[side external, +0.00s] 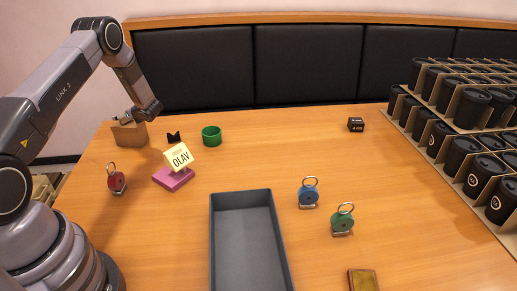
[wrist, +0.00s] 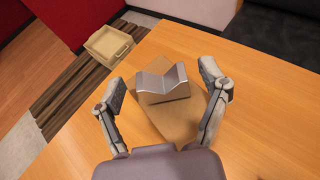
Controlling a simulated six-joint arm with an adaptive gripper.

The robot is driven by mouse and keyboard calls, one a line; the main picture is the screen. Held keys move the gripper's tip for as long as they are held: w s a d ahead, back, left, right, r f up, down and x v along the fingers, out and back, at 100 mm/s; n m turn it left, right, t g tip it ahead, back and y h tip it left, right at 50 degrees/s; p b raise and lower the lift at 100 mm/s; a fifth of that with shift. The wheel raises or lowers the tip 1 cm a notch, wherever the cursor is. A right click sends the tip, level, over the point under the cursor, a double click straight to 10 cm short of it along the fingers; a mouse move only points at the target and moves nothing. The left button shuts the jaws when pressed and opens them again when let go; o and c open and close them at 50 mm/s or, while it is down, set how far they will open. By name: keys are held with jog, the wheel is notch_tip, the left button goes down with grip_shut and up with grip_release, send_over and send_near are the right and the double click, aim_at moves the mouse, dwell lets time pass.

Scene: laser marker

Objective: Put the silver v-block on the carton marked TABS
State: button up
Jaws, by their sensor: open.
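The silver v-block (wrist: 163,84) shows in the wrist view, its V groove facing up. It appears to rest on top of a brown carton (wrist: 172,118). In the side view the carton (side external: 130,135) stands at the table's far left; I can read no marking on it. My gripper (wrist: 164,80) is open, with one finger left and one finger right of the v-block, and gaps on both sides. In the side view my gripper (side external: 142,112) is just above and beside the carton, and the v-block is hardly visible there.
A grey tray (side external: 241,191) lies front centre. Cup crates (side external: 440,160) stand right.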

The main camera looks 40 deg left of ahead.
jog(key=v, duration=1.2)
jog(key=s+d+r+n+h, duration=0.1)
jog(key=s+d+r+n, duration=0.2)
jog(key=r, duration=0.3)
jog(key=s+d+r+n+g+h, duration=0.1)
jog(key=s+d+r+n, duration=0.15)
jog(key=r, duration=0.35)
jog(key=s+d+r+n+h, duration=0.1)
jog(key=s+d+r+n, duration=0.15)
jog(key=r, duration=0.25)
jog(key=s+d+r+n+t+h, duration=0.3)
jog(key=s+d+r+n+h, duration=0.1)
jog(key=s+d, duration=0.5)
jog(key=s+d+r+n+t+h, duration=0.3)
jog(key=s+d+r+n+h, duration=0.2)
jog(key=s+d, duration=0.4)
jog(key=d+n+h, duration=0.1)
jog(key=d, duration=0.4)
jog(key=shift+t, duration=0.3)
